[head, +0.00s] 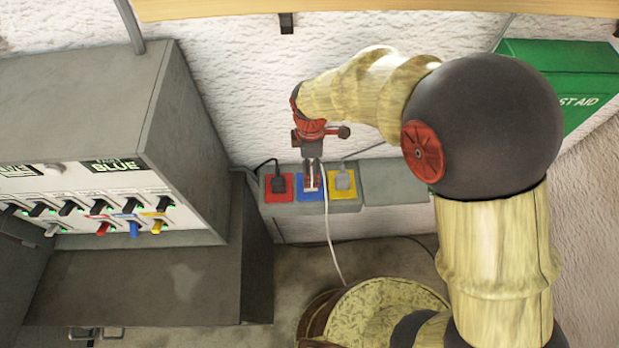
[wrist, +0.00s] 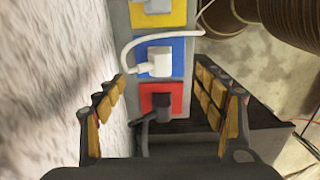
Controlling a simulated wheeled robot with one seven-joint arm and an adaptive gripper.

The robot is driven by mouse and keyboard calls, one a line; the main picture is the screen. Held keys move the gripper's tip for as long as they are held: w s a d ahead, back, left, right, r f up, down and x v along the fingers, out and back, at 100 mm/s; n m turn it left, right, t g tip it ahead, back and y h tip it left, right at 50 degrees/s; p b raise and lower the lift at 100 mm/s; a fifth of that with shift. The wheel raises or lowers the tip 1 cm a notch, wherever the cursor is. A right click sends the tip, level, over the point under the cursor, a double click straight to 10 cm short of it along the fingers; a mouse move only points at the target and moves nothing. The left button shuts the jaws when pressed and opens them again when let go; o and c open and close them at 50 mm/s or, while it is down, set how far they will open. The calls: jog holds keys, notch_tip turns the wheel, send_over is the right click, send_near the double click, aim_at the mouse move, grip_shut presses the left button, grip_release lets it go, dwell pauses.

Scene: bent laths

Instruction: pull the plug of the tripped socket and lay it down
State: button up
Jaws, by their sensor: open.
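A socket strip by the wall holds a red socket (head: 268,194), a blue socket (head: 303,193) and a yellow socket (head: 353,192). A black plug (wrist: 162,106) sits in the red one, a white plug (wrist: 159,62) with a white cord in the blue one, and a grey plug (head: 344,180) in the yellow one. My gripper (head: 313,178) points down over the blue socket, partly hiding it in the head view. In the wrist view its open fingers (wrist: 162,80) stand either side of the strip, with nothing visibly held. A sign on the grey cabinet (head: 115,165) reads BLUE.
The grey cabinet (head: 100,90) stands left of the strip, with several switches (head: 100,215), including red, blue and yellow ones. A round patterned stool or cushion (head: 380,310) stands in front. A green first aid box (head: 560,80) is at the right wall.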

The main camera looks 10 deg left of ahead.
jog(key=shift+f+b, duration=2.8)
jog(key=shift+f, duration=1.7)
jog(key=shift+w, duration=0.1)
jog(key=c, duration=1.7)
jog(key=shift+c, duration=0.2)
jog(key=shift+r, duration=0.25)
jog(key=shift+r+p, duration=2)
jog(key=shift+r, duration=0.85)
